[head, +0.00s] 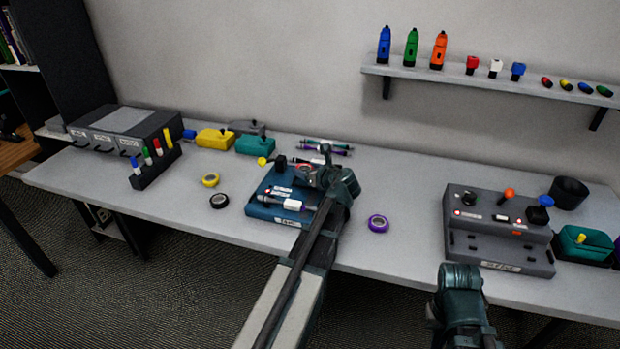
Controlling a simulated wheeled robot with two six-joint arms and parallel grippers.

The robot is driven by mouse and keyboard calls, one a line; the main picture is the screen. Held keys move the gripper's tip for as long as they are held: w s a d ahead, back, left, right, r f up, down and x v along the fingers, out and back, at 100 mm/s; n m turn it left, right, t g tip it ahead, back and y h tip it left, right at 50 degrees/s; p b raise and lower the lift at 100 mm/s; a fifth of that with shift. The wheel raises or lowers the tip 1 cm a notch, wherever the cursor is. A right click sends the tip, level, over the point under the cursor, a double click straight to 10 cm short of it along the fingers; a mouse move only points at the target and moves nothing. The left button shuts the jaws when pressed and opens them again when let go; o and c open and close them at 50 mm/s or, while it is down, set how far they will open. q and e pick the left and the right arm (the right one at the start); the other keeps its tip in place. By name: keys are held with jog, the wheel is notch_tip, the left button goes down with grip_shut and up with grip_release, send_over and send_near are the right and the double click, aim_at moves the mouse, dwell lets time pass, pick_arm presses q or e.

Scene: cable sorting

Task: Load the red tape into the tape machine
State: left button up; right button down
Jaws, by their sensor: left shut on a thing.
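My left gripper (307,174) is over the back of the blue machine (278,216), which has a yellow knob (262,161) and a front label. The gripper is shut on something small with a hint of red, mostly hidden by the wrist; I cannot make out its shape. No red tape roll shows clearly elsewhere. I cannot tell whether the held thing touches the machine. My right arm (461,290) is low at the front edge of the table, and its fingers cannot be made out.
Yellow (211,180), black (219,201) and purple (378,223) tape rolls lie on the table. A grey machine (500,246) with knobs stands at the right. A marker rack (155,168) stands at the left. A wall shelf (480,82) holds small items.

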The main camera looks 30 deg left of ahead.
pick_arm(q)
jog(key=shift+w+d, duration=0.1)
jog(key=shift+w, duration=0.25)
jog(key=f+b, duration=0.4)
jog(key=shift+w+d, duration=0.1)
jog(key=shift+w, duration=0.3)
jog(key=shift+r, duration=0.2)
jog(key=shift+f, duration=0.15)
jog(key=o, duration=1)
jog(key=shift+o, duration=0.2)
